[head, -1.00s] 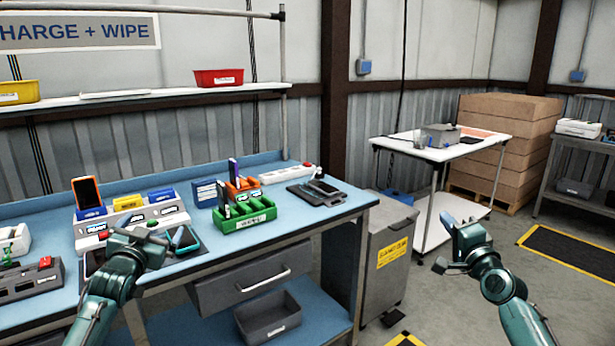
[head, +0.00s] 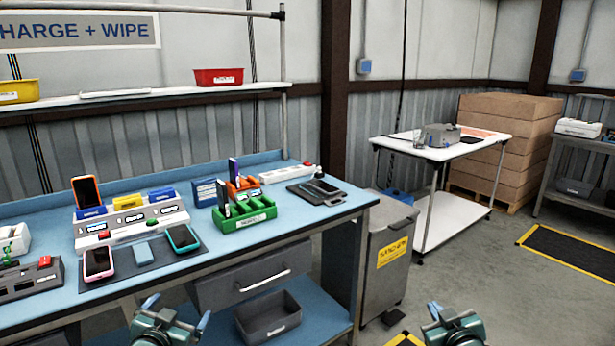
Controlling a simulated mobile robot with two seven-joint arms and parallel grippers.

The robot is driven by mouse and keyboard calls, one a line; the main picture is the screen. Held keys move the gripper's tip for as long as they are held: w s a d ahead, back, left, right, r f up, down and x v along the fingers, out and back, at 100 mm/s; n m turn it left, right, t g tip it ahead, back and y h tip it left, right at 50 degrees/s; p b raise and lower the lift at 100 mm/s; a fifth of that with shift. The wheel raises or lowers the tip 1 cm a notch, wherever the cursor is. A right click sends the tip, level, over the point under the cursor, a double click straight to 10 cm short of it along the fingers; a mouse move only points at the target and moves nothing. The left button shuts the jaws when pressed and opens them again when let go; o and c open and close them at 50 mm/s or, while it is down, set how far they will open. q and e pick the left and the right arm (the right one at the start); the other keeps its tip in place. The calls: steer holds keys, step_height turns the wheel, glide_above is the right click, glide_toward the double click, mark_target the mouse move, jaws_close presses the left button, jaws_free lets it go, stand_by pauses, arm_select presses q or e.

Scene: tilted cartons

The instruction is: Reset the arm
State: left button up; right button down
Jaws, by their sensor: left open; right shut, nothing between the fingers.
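My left gripper (head: 176,313) is at the bottom edge of the head view, in front of the blue workbench (head: 330,214). Its fingers are apart and nothing shows between them. My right gripper (head: 437,313) is low at the bottom right, over the floor and clear of the bench. It is shut and empty. Both arms are mostly cut off by the lower frame edge. Neither gripper visibly touches anything.
A green rack (head: 245,221) stands further right. A grey bin (head: 385,255) stands beside the bench.

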arm_select(q)
steer(key=s+d+f+g+h, duration=0.1)
steer(key=s+d+f, duration=0.3)
steer(key=s, duration=0.6)
steer(key=s+d+f+g+h, duration=0.1)
steer(key=s+d+f, duration=0.3)
steer(key=s, duration=0.6)
steer(key=s+d+f+g+h, duration=0.1)
steer(key=s+d+f, duration=0.4)
steer(key=s, duration=0.6)
steer(key=shift+d+n+g, duration=0.3)
steer(key=shift+d+g, duration=0.2)
steer(key=shift+g, duration=0.3)
arm_select(e)
steer(key=s+a+f+g+y, duration=0.1)
steer(key=s+a+f, duration=0.3)
steer(key=s, duration=0.6)
steer(key=s+a+f+g+y, duration=0.1)
steer(key=s+a+f, duration=0.4)
steer(key=s, duration=0.5)
steer(key=s+a+f+g+y, duration=0.1)
steer(key=s+a+f, duration=0.3)
steer(key=s, duration=0.7)
steer(key=shift+a+f+m+g, duration=0.15)
steer(key=shift+a+m+g, duration=0.3)
steer(key=shift+g, duration=0.35)
arm_select(q)
steer(key=shift+f, duration=0.1)
